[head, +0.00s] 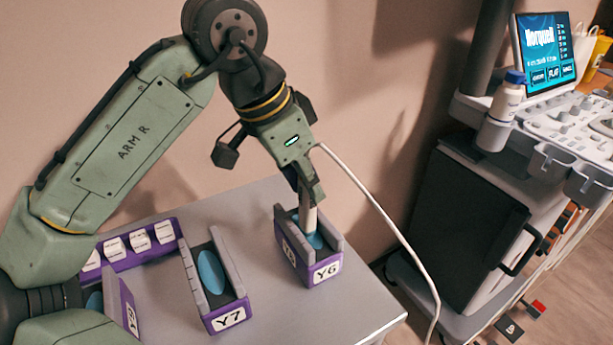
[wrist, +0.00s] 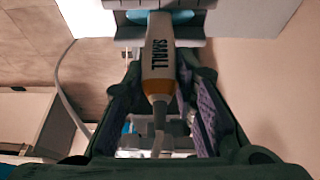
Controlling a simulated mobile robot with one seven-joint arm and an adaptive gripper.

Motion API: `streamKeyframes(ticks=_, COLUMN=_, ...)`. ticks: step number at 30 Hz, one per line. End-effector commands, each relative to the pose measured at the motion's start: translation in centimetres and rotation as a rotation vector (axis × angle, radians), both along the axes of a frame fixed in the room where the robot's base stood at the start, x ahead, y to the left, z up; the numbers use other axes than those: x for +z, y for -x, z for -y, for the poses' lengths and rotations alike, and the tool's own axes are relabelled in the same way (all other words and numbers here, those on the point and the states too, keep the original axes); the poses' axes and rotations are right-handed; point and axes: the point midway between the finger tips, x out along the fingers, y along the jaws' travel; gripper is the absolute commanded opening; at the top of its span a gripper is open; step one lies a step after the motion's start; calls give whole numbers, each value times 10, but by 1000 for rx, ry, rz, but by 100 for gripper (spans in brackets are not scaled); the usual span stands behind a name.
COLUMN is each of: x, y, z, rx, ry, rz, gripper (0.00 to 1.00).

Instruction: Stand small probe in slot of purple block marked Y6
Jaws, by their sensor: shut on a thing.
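The small probe (head: 311,217) is pale and upright, with its lower end between the grey walls of the purple block marked Y6 (head: 309,268). I cannot tell whether it touches the blue pad inside. My gripper (head: 308,188) is shut on the probe from above, just over the block. The block's grey walls and blue pad show beyond the tip.
Purple block Y7 (head: 216,287) stands empty to the left, with more purple blocks behind my arm. The white probe cable (head: 385,222) runs right, past the grey table's edge (head: 375,330). An ultrasound cart with a screen (head: 545,50) and a bottle (head: 503,108) stands at right.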

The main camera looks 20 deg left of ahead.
Motion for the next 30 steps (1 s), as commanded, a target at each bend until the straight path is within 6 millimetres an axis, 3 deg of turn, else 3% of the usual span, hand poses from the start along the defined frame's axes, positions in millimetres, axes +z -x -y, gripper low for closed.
streamKeyframes(ticks=3, x=-1, y=0, z=0, rx=0, ry=1, rz=1, gripper=0)
streamKeyframes(ticks=4, x=-1, y=0, z=0, rx=0, ry=1, rz=1, gripper=27)
streamKeyframes(ticks=14, x=-1, y=0, z=0, rx=0, ry=1, rz=1, gripper=49)
streamKeyframes(ticks=24, x=1, y=0, z=-1, rx=0, ry=0, rz=0, gripper=49)
streamKeyframes(ticks=30, x=26, y=7, z=-7, rx=0, ry=3, rz=3, gripper=49)
